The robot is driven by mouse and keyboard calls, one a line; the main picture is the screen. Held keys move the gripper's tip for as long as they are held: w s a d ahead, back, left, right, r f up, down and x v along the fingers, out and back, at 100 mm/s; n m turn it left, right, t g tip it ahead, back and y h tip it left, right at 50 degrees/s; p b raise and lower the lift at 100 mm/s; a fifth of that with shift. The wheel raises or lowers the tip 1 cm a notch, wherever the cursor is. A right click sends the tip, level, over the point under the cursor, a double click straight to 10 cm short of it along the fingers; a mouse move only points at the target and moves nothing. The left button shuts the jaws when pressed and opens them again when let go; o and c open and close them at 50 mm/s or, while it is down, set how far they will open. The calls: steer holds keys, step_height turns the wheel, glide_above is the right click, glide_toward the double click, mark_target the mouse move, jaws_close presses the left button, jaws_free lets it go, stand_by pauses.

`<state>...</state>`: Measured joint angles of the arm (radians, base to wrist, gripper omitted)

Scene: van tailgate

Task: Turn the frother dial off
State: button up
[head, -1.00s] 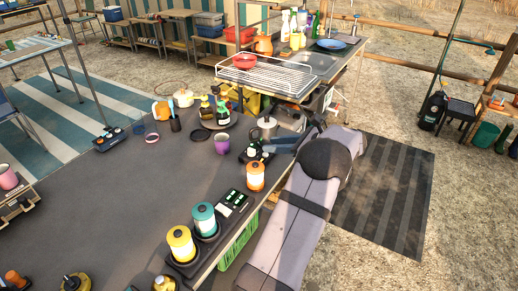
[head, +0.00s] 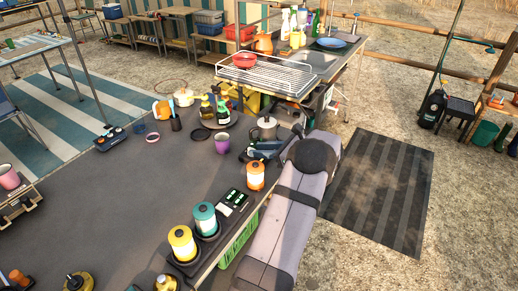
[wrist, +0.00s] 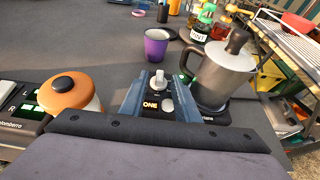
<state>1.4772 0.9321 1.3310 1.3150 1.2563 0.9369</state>
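The frother's black base shows in the wrist view with a pale dial (wrist: 158,80) and an orange-lit label (wrist: 151,106) that seems to read "ON". A metal jug (wrist: 222,72) with a dark lid knob stands at its right, and also shows in the head view (head: 266,128). My gripper (wrist: 160,92) is open, its two blue-grey fingers on either side of the dial. I cannot tell whether they touch it. In the head view my gripper (head: 262,152) is over the base and hides most of it.
A purple cup (wrist: 158,44) stands just behind the frother, with bottles (wrist: 200,22) beyond it. An orange-topped lantern (wrist: 70,92) stands close to the left. A wire rack (head: 270,74) is past the counter's far end. The middle of the counter is clear.

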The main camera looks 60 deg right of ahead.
steer(key=shift+w+f, duration=0.15)
steer(key=shift+w, duration=0.25)
steer(key=shift+c, duration=0.2)
jaws_close()
steer(key=shift+d, duration=0.1)
steer(key=shift+w+d+n+y, duration=0.1)
steer(key=shift+d+n+y, duration=0.1)
steer(key=shift+n+y, duration=0.5)
steer(key=shift+d+n+y, duration=0.15)
steer(key=shift+n+y, duration=0.45)
steer(key=shift+y, duration=0.1)
steer(key=shift+n+g+y, duration=0.3)
steer(key=shift+y, duration=0.2)
steer(key=shift+o, duration=0.2)
jaws_free()
